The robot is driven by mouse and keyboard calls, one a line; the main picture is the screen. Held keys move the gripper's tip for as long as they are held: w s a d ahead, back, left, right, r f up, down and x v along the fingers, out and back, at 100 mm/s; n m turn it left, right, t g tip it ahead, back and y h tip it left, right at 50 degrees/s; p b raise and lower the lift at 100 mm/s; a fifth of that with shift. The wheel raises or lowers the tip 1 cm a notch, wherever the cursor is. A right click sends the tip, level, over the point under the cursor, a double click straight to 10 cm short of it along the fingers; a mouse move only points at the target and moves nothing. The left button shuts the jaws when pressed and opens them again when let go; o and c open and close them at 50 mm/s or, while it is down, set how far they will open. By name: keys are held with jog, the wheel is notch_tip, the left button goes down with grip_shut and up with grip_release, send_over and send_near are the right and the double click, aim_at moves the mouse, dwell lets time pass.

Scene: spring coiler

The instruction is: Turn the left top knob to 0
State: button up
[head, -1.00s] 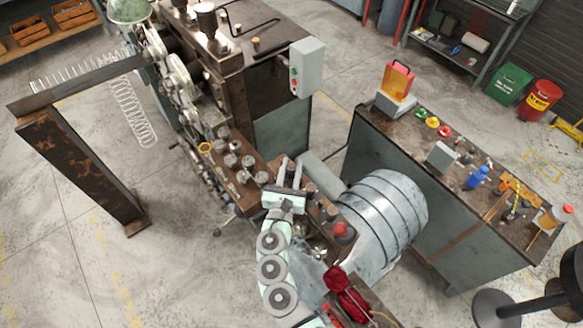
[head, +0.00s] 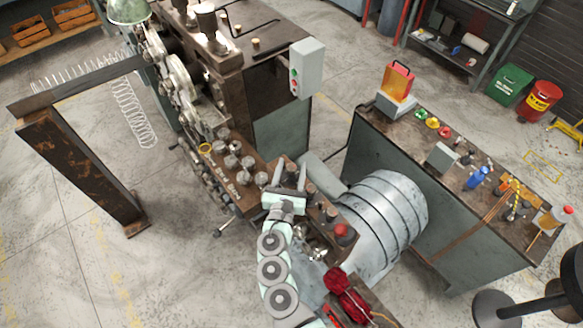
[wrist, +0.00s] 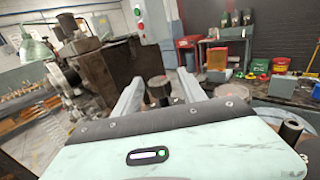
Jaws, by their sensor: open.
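A brown control panel (head: 218,170) on the coiler carries several grey round knobs, including an upper-left knob (head: 221,147) and one lower right (head: 262,179). Their dial marks are too small to read. A yellow ring (head: 205,148) sits at the panel's upper left end. My gripper (head: 290,172) is open, to the right of these knobs, with its fingers pointing toward the machine. In the wrist view my gripper (wrist: 160,76) has its fingers spread, and a dark cylindrical piece (wrist: 158,88) shows between them. I cannot tell whether the fingers touch it.
A red button (head: 341,230) stands on the panel right of my gripper. A large grey ribbed drum (head: 385,215) lies behind it. A grey switch box (head: 306,67) rises above the machine. A rusty stand (head: 80,165) is at left. A workbench (head: 400,140) stands at right.

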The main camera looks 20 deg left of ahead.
jog(key=b+v, duration=0.2)
jog(key=v, duration=0.8)
jog(key=shift+s+d+b, duration=0.2)
jog(key=shift+s+b, duration=0.1)
jog(key=shift+b, duration=0.05)
jog(key=shift+c, duration=0.6)
